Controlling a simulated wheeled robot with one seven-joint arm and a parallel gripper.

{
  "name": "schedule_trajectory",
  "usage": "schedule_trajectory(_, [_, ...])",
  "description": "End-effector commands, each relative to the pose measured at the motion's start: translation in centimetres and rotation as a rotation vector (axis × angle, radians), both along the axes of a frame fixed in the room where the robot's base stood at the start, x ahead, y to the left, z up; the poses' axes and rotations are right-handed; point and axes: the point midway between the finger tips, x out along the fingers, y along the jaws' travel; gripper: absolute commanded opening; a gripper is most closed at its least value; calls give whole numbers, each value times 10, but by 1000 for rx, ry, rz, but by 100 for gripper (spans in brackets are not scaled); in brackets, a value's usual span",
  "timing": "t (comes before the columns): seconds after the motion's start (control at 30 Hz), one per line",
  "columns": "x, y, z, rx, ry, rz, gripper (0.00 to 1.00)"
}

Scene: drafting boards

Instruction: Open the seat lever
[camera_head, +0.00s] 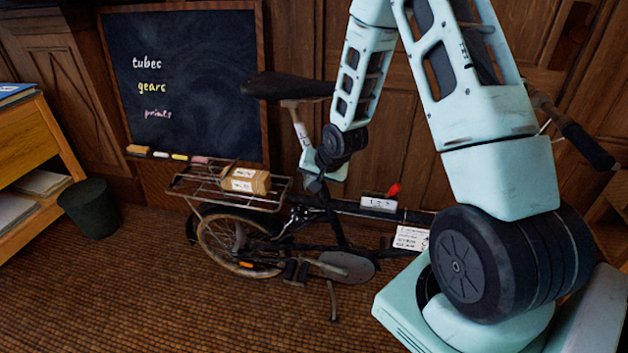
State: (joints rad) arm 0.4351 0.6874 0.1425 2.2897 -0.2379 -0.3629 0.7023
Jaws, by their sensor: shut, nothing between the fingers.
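A small folding bicycle (337,215) stands upright in front of a wood-panelled wall. Its dark saddle (288,87) sits on a pale seat post (299,127) with a small label. My gripper (314,184) is at the lower end of the seat post, near the top of the frame. Its fingers are shut and hold nothing. The seat lever cannot be made out; my gripper and wrist cover much of that spot, and I cannot tell whether they touch it. A red-ended handle (394,190) stands farther right on the frame, apart from my gripper.
A wire rear rack (195,186) carries a cardboard box (246,180). A chalkboard (187,85) stands behind. A dark bin (90,210) and a wooden shelf unit (30,150) are at left. A handlebar grip (588,146) is at right. The front-left floor is clear.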

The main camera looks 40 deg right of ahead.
Motion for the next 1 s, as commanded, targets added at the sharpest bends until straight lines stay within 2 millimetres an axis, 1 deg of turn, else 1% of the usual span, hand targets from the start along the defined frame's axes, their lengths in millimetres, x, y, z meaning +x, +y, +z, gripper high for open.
schedule_trajectory(0.17, [7, 16, -5, 1, 0, 3, 0])
schedule_trajectory(0.27, [10, 20, -6, 0, -1, 2, 0])
schedule_trajectory(0.67, [9, 18, -6, 0, -1, 1, 0])
schedule_trajectory(1.0, [5, 5, -2, 1, 0, -1, 0])
